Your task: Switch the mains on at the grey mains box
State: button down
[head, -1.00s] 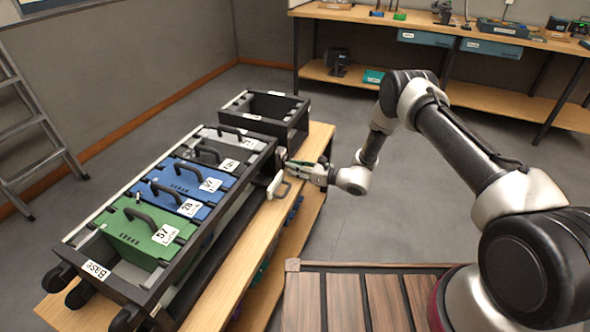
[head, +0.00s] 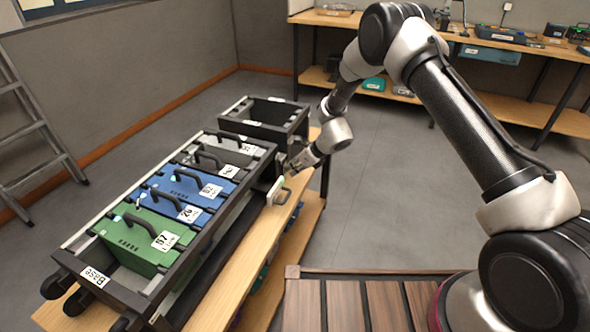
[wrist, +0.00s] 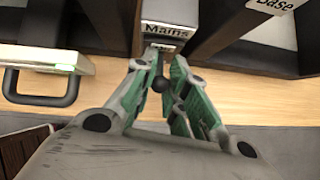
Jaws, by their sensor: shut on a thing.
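The grey mains box (wrist: 167,36), labelled "Mains", is at the top middle of the wrist view. It sits between dark frame parts. A small black knob (wrist: 161,84) shows between my green-padded fingers, just below the box. My gripper (wrist: 166,62) is shut on this mains switch, its fingertips close to the box's front. In the head view my gripper (head: 290,165) reaches down and left to the near side of the dark rack. There the box and switch are mostly hidden, so the switch's position cannot be told.
The rack (head: 190,245) holds green (head: 140,240) and blue modules (head: 187,190) with handles. A pale module with a black handle (wrist: 40,99) projects left of my fingers. An open dark bin (head: 265,118) stands behind. The wooden shelf (head: 235,265) runs below.

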jog(key=shift+w+r+h, duration=0.1)
jog(key=shift+r+h, duration=0.05)
jog(key=shift+h, duration=0.25)
jog(key=c, duration=1.7)
grip_release()
jog(key=v, duration=1.2)
